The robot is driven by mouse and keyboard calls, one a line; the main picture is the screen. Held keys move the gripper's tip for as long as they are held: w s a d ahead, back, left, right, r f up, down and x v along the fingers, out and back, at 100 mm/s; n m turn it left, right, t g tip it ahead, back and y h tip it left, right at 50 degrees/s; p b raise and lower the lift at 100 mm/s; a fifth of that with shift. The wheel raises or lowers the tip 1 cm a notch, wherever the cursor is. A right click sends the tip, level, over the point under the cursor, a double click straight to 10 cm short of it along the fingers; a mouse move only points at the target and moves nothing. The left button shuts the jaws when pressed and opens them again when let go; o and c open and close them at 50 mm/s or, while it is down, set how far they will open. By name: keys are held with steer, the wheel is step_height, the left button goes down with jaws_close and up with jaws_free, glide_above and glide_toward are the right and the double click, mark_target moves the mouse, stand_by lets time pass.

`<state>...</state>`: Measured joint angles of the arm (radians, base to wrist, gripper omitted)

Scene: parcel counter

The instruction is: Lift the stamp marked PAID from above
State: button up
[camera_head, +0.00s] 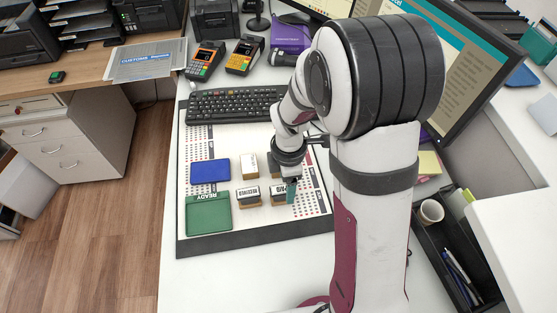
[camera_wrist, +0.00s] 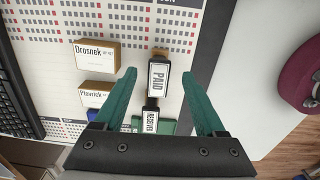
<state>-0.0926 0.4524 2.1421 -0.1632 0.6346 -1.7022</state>
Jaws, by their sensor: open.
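The stamp marked PAID (camera_wrist: 158,76) has a black top with a white label and a wooden base. In the wrist view it lies between my gripper's (camera_wrist: 159,74) two green fingertips, with a gap on each side. The fingers are open and hold nothing. In the head view the PAID stamp (camera_head: 278,198) stands at the front right of the small group on the mat, partly covered by my gripper (camera_head: 289,188). The stamp marked RECEIVED (camera_wrist: 150,121) stands just beside it; it also shows in the head view (camera_head: 248,197).
Wooden blocks labelled Drosnek (camera_wrist: 97,55) and Plovrick (camera_wrist: 97,94) stand beside the stamps. A blue pad (camera_head: 210,171) and green pad (camera_head: 208,215) lie left on the mat (camera_head: 240,240). A keyboard (camera_head: 235,105) is behind. A black organiser (camera_head: 440,250) is right.

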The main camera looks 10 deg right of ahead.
mark_target(282, 191)
steer(key=f, duration=0.3)
steer(key=a+f, duration=0.1)
steer(key=f, duration=0.2)
steer(key=shift+a, duration=0.1)
jaws_close()
